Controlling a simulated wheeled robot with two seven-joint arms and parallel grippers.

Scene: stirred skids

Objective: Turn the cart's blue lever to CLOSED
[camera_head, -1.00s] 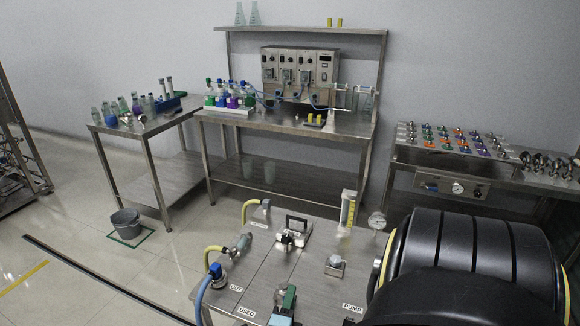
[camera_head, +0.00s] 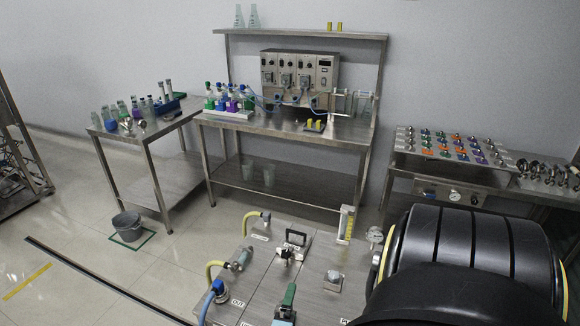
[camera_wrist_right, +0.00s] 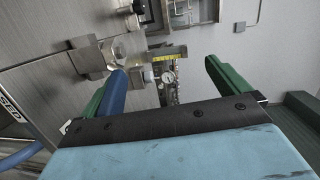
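The steel cart (camera_head: 255,285) fills the lower middle of the head view. My right gripper (camera_head: 289,293) shows in part over its near side, green finger pointing away. In the right wrist view my right gripper (camera_wrist_right: 165,70) has its green fingers wide apart. A blue bar (camera_wrist_right: 113,93), apparently the blue lever, lies just inside the left finger there; whether they touch, I cannot tell. In the head view I cannot make out the lever; the gripper may cover it. No CLOSED marking is legible. My left gripper is out of view.
A blue hose fitting (camera_head: 218,287) stands at the cart's left, near yellow hoses. A metal knob (camera_head: 333,281), a black handle (camera_head: 297,237), a flow meter (camera_head: 346,225) and a gauge (camera_head: 375,236) stand on the cart. A bench (camera_head: 290,128) with bottles is behind.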

